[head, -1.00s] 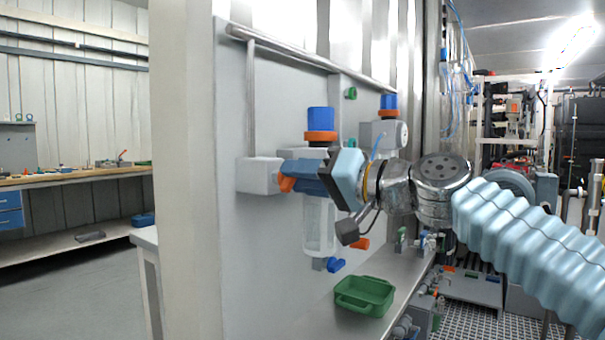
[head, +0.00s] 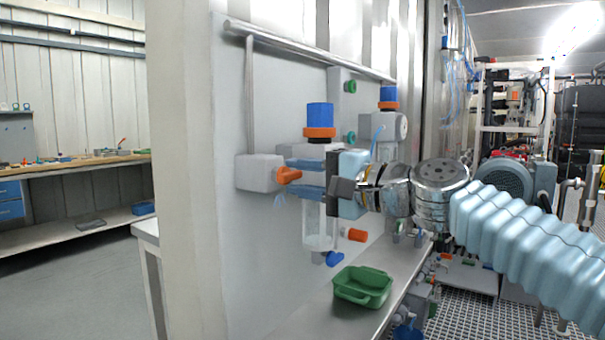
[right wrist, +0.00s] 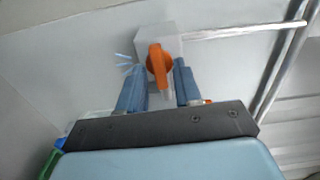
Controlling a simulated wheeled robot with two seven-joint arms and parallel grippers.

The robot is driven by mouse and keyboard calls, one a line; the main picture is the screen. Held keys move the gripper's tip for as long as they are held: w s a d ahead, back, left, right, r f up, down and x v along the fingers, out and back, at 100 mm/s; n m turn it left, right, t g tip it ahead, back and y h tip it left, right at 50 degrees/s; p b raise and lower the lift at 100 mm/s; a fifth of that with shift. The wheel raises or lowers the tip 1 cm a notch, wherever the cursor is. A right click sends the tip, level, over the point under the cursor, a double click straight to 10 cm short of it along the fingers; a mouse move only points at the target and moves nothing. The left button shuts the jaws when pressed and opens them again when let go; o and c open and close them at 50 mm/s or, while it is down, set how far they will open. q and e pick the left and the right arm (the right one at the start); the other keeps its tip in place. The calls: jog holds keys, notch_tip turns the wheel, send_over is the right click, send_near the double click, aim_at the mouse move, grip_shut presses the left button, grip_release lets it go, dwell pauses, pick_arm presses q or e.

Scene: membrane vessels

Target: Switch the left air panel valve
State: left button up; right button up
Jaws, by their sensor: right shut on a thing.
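The left air panel valve is a pale block (head: 258,172) with an orange handle (head: 289,175) on the wall panel. The handle now sticks out roughly level toward the right in the head view. My right gripper (head: 297,179) reaches in from the right, with one blue finger above the handle and one below. In the right wrist view, the orange handle (right wrist: 159,66) sits between the two blue fingertips, in front of the pale block (right wrist: 170,40). The gripper is shut on the handle. My left gripper is not in view.
A filter unit with a blue cap (head: 320,115) and clear bowl stands close behind my right gripper. A second blue-capped unit (head: 388,97) is farther right. Another orange handle (head: 357,235) sits lower. A green tray (head: 362,287) lies on the metal shelf below.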

jog(key=shift+m, duration=0.3)
jog(key=o, duration=0.7)
jog(key=b+v, duration=0.3)
jog(key=v, duration=1.1)
